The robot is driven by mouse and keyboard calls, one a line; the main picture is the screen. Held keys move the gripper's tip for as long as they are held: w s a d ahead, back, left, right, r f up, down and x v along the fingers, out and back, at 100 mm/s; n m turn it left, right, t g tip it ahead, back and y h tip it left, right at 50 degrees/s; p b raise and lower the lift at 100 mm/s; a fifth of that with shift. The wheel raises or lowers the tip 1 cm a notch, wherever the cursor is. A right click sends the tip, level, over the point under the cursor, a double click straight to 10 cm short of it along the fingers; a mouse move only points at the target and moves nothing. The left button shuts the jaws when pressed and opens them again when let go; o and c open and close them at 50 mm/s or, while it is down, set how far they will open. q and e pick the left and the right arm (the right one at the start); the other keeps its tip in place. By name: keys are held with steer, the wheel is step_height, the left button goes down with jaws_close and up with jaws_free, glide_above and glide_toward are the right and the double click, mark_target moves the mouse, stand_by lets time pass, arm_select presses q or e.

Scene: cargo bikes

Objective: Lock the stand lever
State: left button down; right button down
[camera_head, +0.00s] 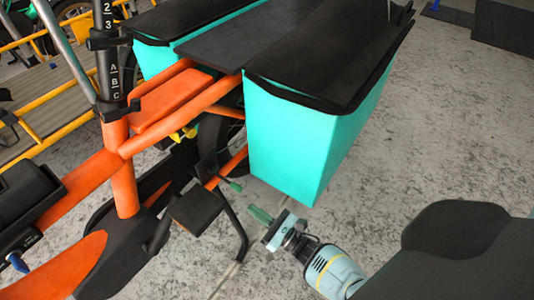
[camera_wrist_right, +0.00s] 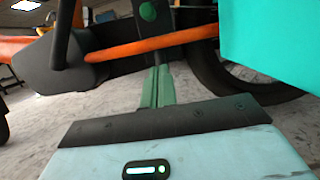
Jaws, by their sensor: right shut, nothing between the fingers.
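The orange cargo bike (camera_head: 125,185) stands at the left and centre of the head view. A thin stand lever with a green end (camera_head: 230,184) projects from under the frame, beside the teal pannier. A black stand leg (camera_head: 236,228) reaches the floor below it. My right gripper (camera_head: 259,214) is just below and right of the lever's end, apart from it in this view. Its green fingers are shut and empty. In the right wrist view the shut fingers (camera_wrist_right: 157,87) point up toward the bike's underside, below a green round end (camera_wrist_right: 148,12). My left gripper is not in view.
A teal pannier (camera_head: 300,140) with a black cover hangs close above my right gripper. An orange frame tube (camera_wrist_right: 160,43) crosses the wrist view, with a black wheel (camera_wrist_right: 265,88) at right. Bare concrete floor (camera_head: 450,130) lies open to the right.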

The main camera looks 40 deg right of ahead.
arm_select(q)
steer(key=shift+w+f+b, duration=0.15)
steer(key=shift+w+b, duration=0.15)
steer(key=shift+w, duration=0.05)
arm_select(e)
steer(key=w+a+r, duration=0.1)
steer(key=w+r, duration=0.2)
steer(key=r, duration=0.2)
steer(key=shift+w, duration=0.25)
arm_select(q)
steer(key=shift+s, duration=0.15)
arm_select(e)
steer(key=shift+a, duration=0.1)
arm_select(q)
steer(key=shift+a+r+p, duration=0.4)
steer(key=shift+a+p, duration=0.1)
steer(key=shift+p, duration=0.25)
arm_select(e)
steer(key=shift+s+r+g, duration=0.15)
steer(key=shift+r+g, duration=0.15)
steer(key=shift+g, duration=0.3)
